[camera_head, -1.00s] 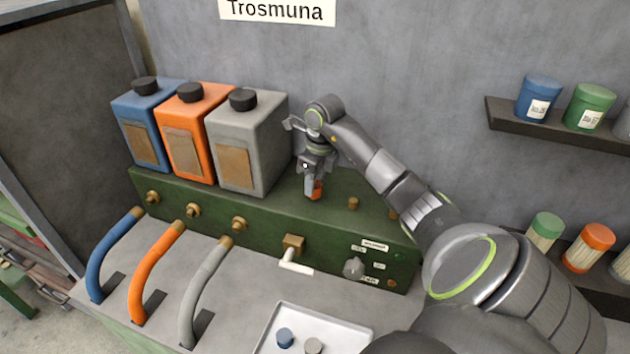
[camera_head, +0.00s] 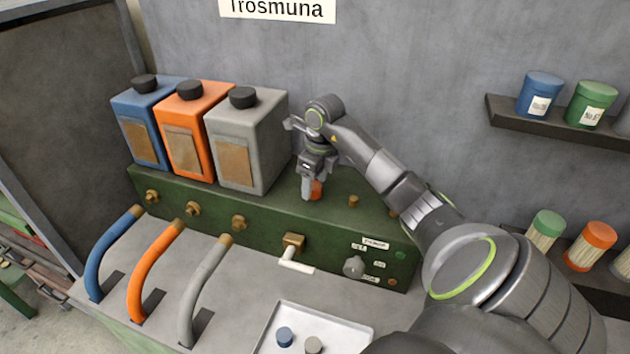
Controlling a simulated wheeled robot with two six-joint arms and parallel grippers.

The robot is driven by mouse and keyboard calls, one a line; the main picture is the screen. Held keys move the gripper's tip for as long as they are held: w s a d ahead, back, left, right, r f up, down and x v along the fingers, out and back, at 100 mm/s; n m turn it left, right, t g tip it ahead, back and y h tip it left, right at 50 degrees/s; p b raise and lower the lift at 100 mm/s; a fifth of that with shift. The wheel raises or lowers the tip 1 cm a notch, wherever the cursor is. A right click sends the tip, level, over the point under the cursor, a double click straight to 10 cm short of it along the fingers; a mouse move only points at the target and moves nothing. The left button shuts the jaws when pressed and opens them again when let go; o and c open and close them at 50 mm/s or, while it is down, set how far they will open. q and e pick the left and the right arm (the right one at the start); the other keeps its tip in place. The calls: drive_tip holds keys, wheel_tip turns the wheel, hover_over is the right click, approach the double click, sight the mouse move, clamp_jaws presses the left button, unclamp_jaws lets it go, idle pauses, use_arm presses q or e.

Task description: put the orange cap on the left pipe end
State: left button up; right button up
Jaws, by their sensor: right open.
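The orange cap (camera_head: 316,189) is on top of the green box (camera_head: 270,208), at the left of a row with the brass pipe ends. The left pipe end itself is hidden, so the cap's exact seat cannot be seen. The middle brass pipe end (camera_head: 353,201) is bare, and another one (camera_head: 393,214) shows partly beside my arm. My right gripper (camera_head: 311,189) points down at the orange cap, with its jaws open around it. One finger covers the cap's left side. My left gripper is not in view.
Blue, orange and grey canisters (camera_head: 247,141) stand on the box to the left of my gripper. A white tray (camera_head: 345,325) in front holds a blue cap (camera_head: 284,337) and a grey cap (camera_head: 313,345). A white-handled tap (camera_head: 295,260) sticks out of the box front.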

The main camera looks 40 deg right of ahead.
wheel_tip(320, 180, up, 2)
drive_tip(key=shift+s+d+r+b, duration=0.1)
drive_tip(key=shift+r+b, duration=0.1)
drive_tip(key=shift+b, duration=0.25)
drive_tip(key=r+p, duration=0.2)
drive_tip(key=r, duration=0.2)
drive_tip(key=shift+s+r+p, duration=0.2)
drive_tip(key=shift+p, duration=0.1)
wheel_tip(320, 180, up, 10)
drive_tip(key=s+p, duration=0.1)
drive_tip(key=p, duration=0.8)
drive_tip(key=shift+s+d+r+p, duration=0.15)
drive_tip(key=shift+s+r+p, duration=0.1)
drive_tip(key=shift+p, duration=0.1)
drive_tip(key=shift+f, duration=0.1)
